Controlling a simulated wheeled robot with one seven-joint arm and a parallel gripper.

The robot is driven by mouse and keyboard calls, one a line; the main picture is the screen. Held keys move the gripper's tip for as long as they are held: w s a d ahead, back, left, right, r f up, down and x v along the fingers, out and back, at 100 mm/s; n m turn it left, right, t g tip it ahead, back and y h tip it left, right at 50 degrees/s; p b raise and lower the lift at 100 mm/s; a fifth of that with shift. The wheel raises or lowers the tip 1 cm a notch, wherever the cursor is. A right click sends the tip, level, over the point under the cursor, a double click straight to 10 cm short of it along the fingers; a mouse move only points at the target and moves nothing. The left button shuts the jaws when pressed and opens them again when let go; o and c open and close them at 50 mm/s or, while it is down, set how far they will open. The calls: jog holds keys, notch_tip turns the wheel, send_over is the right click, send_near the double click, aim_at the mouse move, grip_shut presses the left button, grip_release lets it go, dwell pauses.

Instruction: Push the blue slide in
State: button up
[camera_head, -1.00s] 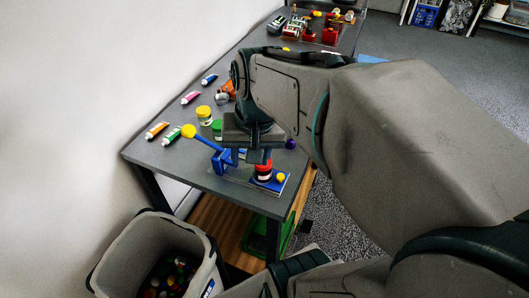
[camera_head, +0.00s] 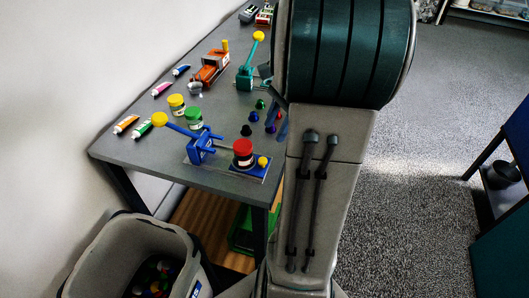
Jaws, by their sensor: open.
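A blue device stands near the table's front corner in the head view. Its blue block (camera_head: 201,149) carries a long lever with a yellow ball (camera_head: 160,119), tilted up to the left. To the right lies its flat blue plate (camera_head: 252,168) with a small yellow knob (camera_head: 262,162) at its right end. A jar with a red lid (camera_head: 243,147) stands upright at the plate. I cannot tell which blue part is the slide, or how far in it is. My arm rises at the right of the view, apart from the device. My gripper is not in view.
Yellow-lidded (camera_head: 177,100) and green-lidded (camera_head: 194,114) jars stand behind the device. Paint tubes (camera_head: 126,124) lie along the left. An orange device (camera_head: 210,70) and a green lever device (camera_head: 246,72) stand farther back. A bin (camera_head: 130,255) stands below the table.

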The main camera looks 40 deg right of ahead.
aim_at(263, 159)
jog(key=x, duration=0.9)
jog(key=shift+s+f+b, duration=0.1)
jog(key=shift+f+b, duration=0.1)
jog(key=shift+b, duration=0.1)
